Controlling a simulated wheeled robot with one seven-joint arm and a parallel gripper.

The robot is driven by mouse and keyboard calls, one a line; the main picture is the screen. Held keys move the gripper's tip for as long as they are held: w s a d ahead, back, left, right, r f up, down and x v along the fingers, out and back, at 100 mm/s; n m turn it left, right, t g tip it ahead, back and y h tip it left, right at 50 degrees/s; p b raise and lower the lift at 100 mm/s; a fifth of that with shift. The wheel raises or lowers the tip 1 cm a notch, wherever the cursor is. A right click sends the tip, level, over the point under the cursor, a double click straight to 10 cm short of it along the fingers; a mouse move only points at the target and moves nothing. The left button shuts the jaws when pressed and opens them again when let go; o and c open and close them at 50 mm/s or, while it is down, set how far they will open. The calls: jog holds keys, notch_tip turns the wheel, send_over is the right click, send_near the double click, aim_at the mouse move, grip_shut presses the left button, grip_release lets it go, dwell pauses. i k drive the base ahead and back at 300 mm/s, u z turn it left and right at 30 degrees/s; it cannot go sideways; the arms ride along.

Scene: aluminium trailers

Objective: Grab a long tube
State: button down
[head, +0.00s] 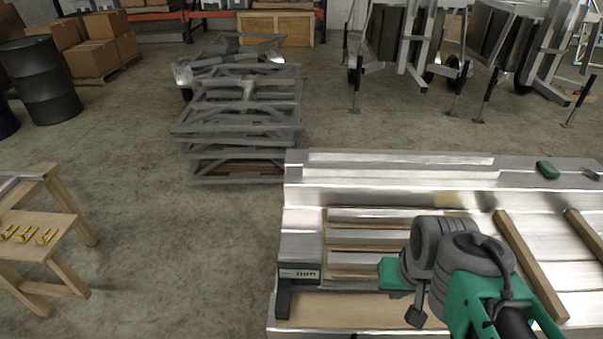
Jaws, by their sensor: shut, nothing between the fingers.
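My gripper is not clearly seen in the head view. I cannot single out the long tube with certainty. A grey, tube-like metal piece (22,176) lies on the upper part of a wooden stand (62,190) at the left edge, partly cut off by the frame. A long bright metal profile (400,158) runs along the far edge of the metal bench (390,188) at the right.
A green and grey machine-like body (465,262) fills the lower right over the bench. Wooden bars (530,262) lie on the bench. A stack of grey frames (240,115) stands behind. Dark barrels (40,80) stand at the left. The floor between stand and bench is clear.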

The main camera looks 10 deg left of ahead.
aim_at(320, 170)
jog(key=z, duration=0.05)
jog(key=k, duration=1.4)
jog(key=u, duration=1.45)
jog(key=i, duration=3.4)
jog(key=z, duration=1.4)
jog(key=i, duration=0.95)
jog(key=u, duration=0.9)
